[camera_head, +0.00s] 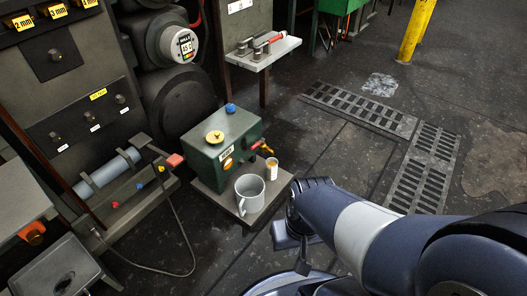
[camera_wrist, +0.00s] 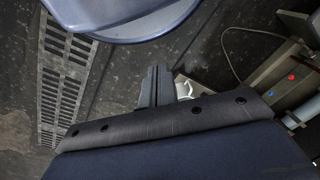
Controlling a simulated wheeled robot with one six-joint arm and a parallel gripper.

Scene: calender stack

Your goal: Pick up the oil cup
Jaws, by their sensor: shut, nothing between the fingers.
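A grey mug (camera_head: 249,193) with a handle stands upright on the front of a low grey plinth (camera_head: 213,206). I cannot tell for certain which is the oil cup. My gripper (camera_head: 302,264) is shut and empty, lower right of the mug and apart from it, partly hidden by my arm. In the wrist view my fingers (camera_wrist: 155,86) are together. A pale curved piece (camera_wrist: 182,88) shows just beyond them, probably the mug's edge or handle, mostly hidden.
A green box (camera_head: 226,145) with a yellow and a blue cap fills the plinth's back. Left stands a machine panel with knobs (camera_head: 87,120); a cable loops on the floor below. A shelf (camera_head: 263,55) and yellow post (camera_head: 416,30) are behind. Floor with grates lies right.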

